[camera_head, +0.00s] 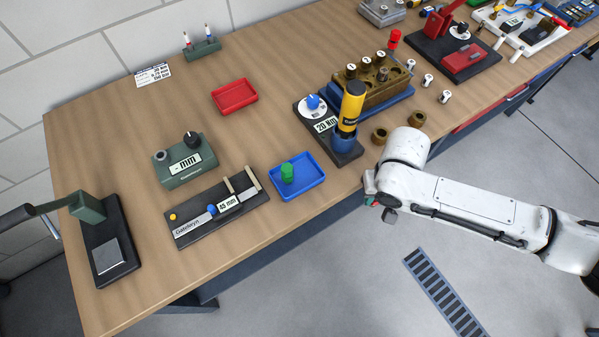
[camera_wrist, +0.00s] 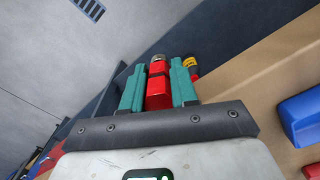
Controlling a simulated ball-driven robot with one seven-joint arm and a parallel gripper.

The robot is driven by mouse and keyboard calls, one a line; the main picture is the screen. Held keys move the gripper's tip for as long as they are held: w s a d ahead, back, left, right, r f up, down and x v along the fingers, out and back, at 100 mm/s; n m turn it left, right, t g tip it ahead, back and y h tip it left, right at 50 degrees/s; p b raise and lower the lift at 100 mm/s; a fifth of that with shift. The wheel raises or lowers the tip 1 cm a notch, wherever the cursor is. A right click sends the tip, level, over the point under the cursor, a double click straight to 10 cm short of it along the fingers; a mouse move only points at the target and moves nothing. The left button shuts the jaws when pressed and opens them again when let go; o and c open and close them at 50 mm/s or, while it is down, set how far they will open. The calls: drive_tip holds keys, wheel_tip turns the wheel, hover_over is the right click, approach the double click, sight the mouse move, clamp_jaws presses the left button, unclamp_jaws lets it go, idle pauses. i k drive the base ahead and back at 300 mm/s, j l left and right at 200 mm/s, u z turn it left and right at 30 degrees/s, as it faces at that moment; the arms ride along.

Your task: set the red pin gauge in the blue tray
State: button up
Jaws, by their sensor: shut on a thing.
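The blue tray (camera_head: 312,182) sits near the front edge of the table, with a green cylindrical piece (camera_head: 287,172) standing in it. My gripper (camera_head: 379,205) is right of the tray, out past the table's front edge. In the wrist view its teal fingers (camera_wrist: 158,90) are shut on a red cylindrical piece, the red pin gauge (camera_wrist: 159,86), which has a dark band and a metallic end. In the head view the gauge is mostly hidden by my wrist.
A black gauge plate (camera_head: 190,232) lies left of the tray; a red tray (camera_head: 235,96) is farther back. In the wrist view, a red-and-yellow object (camera_wrist: 192,65) shows beyond the fingers.

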sight(305, 173)
drive_tip(key=l+u, duration=0.75)
drive_tip(key=l, duration=0.2)
drive_tip(key=k+l+u, duration=0.1)
drive_tip(key=l+u, duration=0.25)
drive_tip(key=i+l+u, duration=0.1)
drive_tip(key=l+u, duration=1.05)
drive_tip(key=l, duration=0.2)
drive_tip(key=k+l+u, duration=0.1)
drive_tip(key=l+u, duration=0.3)
drive_tip(key=l, duration=0.05)
